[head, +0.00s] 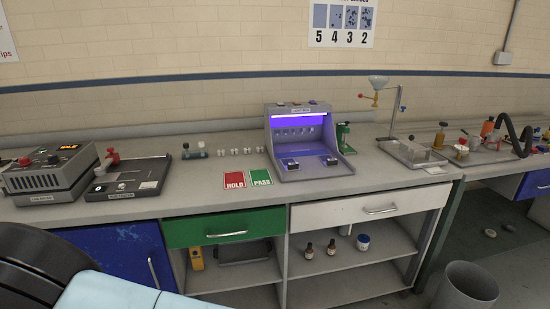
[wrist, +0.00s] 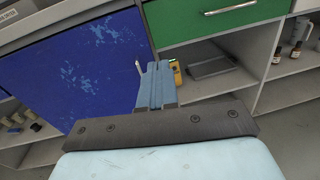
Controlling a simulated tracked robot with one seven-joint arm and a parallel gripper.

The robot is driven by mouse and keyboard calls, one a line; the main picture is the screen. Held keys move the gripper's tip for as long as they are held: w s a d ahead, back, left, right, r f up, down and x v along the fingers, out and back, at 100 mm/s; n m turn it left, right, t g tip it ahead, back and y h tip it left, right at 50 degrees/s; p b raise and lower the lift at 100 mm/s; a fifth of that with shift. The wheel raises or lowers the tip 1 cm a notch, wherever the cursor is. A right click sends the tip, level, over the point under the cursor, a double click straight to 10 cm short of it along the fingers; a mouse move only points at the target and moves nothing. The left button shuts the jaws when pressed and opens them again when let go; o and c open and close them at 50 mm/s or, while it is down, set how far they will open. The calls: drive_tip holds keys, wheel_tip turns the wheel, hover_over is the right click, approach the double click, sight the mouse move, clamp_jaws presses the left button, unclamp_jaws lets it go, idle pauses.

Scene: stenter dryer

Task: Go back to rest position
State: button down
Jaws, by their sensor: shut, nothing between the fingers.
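My gripper (wrist: 157,84) shows in the wrist view, with its two blue-grey fingers together and nothing between them. It is in front of the cabinet, near the edge between the blue door (wrist: 85,70) and the open shelf on the right. The blue door's light handle (wrist: 139,68) shows just left of the fingertips; I cannot tell the gap between them. In the head view, part of my arm fills the bottom left corner, and the gripper is out of frame. The blue door (head: 112,254) looks closed there.
A long grey bench (head: 200,205) runs along the wall, with a purple-lit cabinet (head: 300,135) on it. The green drawer (head: 223,230) and white drawer (head: 368,208) look shut. Small bottles (head: 331,247) stand on an open shelf. A grey bin (head: 466,287) stands at lower right.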

drive_tip(key=w+d+r+m+g+h, duration=0.3)
drive_tip(key=w+d+r+m+h, duration=0.2)
drive_tip(key=w+d+r+m, duration=0.45)
drive_tip(key=w+d+r+m+g+h, duration=0.3)
drive_tip(key=w+d+r+m+h, duration=0.25)
drive_tip(key=d, duration=0.65)
drive_tip(key=w+d+r+m+g, duration=0.25)
drive_tip(key=d+r+g, duration=0.35)
drive_tip(key=d, duration=0.5)
drive_tip(key=s+d+r+m+g+y, duration=0.25)
drive_tip(key=d+r+m, duration=0.35)
drive_tip(key=d, duration=0.4)
drive_tip(key=s+d+r+m+t+y, duration=0.1)
drive_tip(key=s+d+r+m+y, duration=0.2)
drive_tip(key=s+d+r+m, duration=0.2)
drive_tip(key=s+d+r+m+t+y, duration=0.1)
drive_tip(key=s+d+r+m+y, duration=0.1)
drive_tip(key=s+d+r+m, duration=0.4)
drive_tip(key=s+d+m, duration=0.2)
drive_tip(key=s+d, duration=0.2)
drive_tip(key=s, duration=0.1)
drive_tip(key=shift+s+d+t+y, duration=0.35)
drive_tip(key=shift+s+y, duration=0.05)
